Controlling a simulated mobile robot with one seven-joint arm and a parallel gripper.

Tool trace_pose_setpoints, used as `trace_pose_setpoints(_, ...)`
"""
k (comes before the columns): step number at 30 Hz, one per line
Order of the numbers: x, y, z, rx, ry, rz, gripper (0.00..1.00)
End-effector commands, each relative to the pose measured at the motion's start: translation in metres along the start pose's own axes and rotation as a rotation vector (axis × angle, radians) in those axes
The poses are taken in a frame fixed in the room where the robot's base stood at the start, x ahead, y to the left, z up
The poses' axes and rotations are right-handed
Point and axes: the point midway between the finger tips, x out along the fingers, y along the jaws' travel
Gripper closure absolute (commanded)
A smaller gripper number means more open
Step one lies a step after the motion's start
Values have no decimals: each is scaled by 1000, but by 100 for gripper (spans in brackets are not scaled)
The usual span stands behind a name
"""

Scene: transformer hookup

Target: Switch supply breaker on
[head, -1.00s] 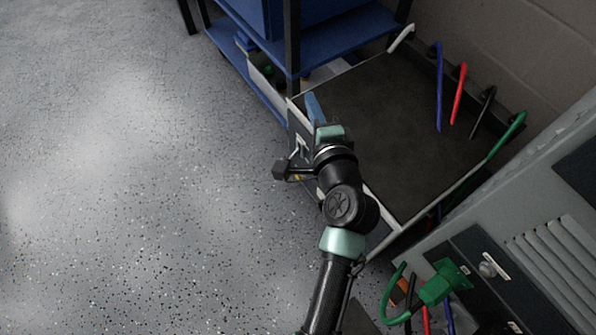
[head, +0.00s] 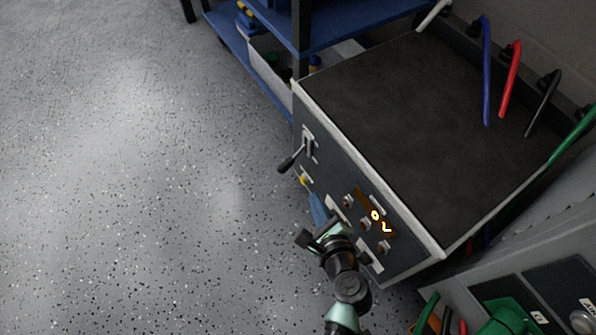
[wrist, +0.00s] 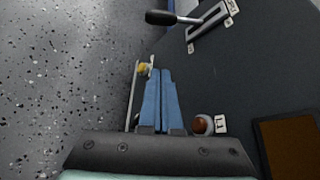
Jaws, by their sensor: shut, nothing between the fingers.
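A black-handled lever (head: 290,162) sticks out from a slotted plate on the dark front panel of the supply box. Its handle points down and left, out from the panel. It also shows at the top of the wrist view (wrist: 172,17). A small yellow part (head: 303,179) sits on the panel below the lever, also in the wrist view (wrist: 143,68). My gripper (head: 312,196) has its blue fingers pressed together and empty. In the wrist view the fingertips (wrist: 159,72) are beside the yellow part and apart from the lever. I cannot tell which control is the supply breaker.
A lit orange display (head: 381,221) and several round knobs or terminals are on the panel right of my gripper. Blue, red, black and green cables rise behind the box top (head: 400,110). A blue shelf (head: 350,28) stands behind. The floor at left is clear.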

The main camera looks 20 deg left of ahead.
Motion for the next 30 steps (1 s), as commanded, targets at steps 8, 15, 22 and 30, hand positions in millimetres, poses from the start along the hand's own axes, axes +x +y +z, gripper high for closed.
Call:
trace_pose_setpoints(8,0,2,-2,8,1,3,100)
trace_pose_setpoints(15,8,3,-3,6,0,2,100)
trace_pose_setpoints(22,48,6,-5,4,-3,2,100)
trace_pose_setpoints(30,104,6,-5,4,-2,2,100)
